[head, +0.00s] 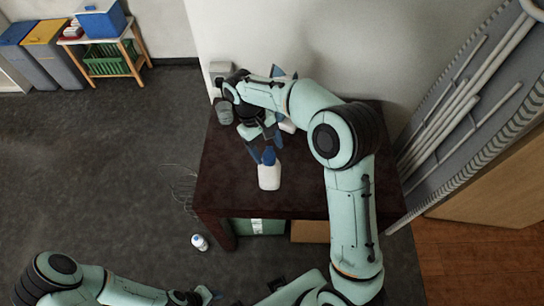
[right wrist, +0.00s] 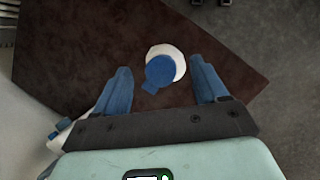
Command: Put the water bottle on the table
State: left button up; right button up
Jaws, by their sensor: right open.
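A white bottle with a blue cap (head: 269,177) stands upright on the dark brown table (head: 315,190), near its front. It also shows from above in the right wrist view (right wrist: 165,66). My right gripper (head: 264,146) is open, its blue fingers just behind and above the bottle's cap. In the right wrist view the bottle appears between the spread fingers, without clear contact. I cannot tell which bottle is the water bottle. My left gripper (head: 203,295) is low at the bottom edge, its jaws unclear.
Another blue and white item (right wrist: 62,128) is on the table, partly hidden by my right gripper. Grey items (head: 222,108) stand at the table's back left corner. Boxes (head: 258,227) sit under the table. Grey floor (head: 110,170) is open to the left.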

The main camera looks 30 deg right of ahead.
pick_arm(q)
jog(key=shift+w+r+p, duration=0.5)
jog(key=shift+w+r, duration=0.2)
jog(key=shift+r, duration=0.2)
pick_arm(e)
jog(key=v, duration=0.5)
jog(key=shift+w+r, duration=0.15)
jog(key=shift+r, duration=0.15)
